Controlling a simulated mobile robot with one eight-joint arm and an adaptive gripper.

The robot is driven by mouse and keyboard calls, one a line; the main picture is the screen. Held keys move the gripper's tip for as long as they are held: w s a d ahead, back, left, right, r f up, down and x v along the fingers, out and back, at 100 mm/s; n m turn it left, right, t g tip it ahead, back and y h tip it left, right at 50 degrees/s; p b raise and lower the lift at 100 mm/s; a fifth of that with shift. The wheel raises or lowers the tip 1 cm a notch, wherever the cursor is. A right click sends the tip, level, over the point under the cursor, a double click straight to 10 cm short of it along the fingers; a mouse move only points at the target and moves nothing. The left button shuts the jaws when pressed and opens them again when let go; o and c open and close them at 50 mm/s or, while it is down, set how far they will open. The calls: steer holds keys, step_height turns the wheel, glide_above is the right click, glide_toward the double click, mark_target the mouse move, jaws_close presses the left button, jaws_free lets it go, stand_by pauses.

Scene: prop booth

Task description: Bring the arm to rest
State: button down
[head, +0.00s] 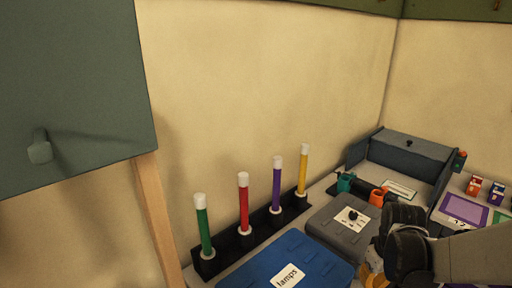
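My gripper (372,276) shows at the lower right of the head view, at the end of my arm, which reaches in from the right edge. It hangs in front of the grey box and beside the blue box, and its yellowish fingertips are small and partly cut off by the bottom edge. I cannot tell whether the fingers are open or shut, or whether they hold anything.
Coloured tubes, green (203,226), red (244,203), purple (277,185) and yellow (302,170), stand in a black rack (233,249). A blue "lamps" box (252,273), a grey knobbed box (325,225) and a grey bin (413,154) stand nearby. A green-grey panel (75,90) hangs at left.

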steer(key=s+a+r+t, duration=0.3)
steer(key=a+r, duration=0.3)
steer(key=a, duration=0.1)
steer(key=s+a+r+m+t+b, duration=0.1)
steer(key=s+a+r+t, duration=0.2)
steer(key=a+r, duration=0.4)
steer(key=shift+s+a+b, duration=0.25)
steer(key=shift+a+b, duration=0.05)
steer(key=shift+a, duration=0.25)
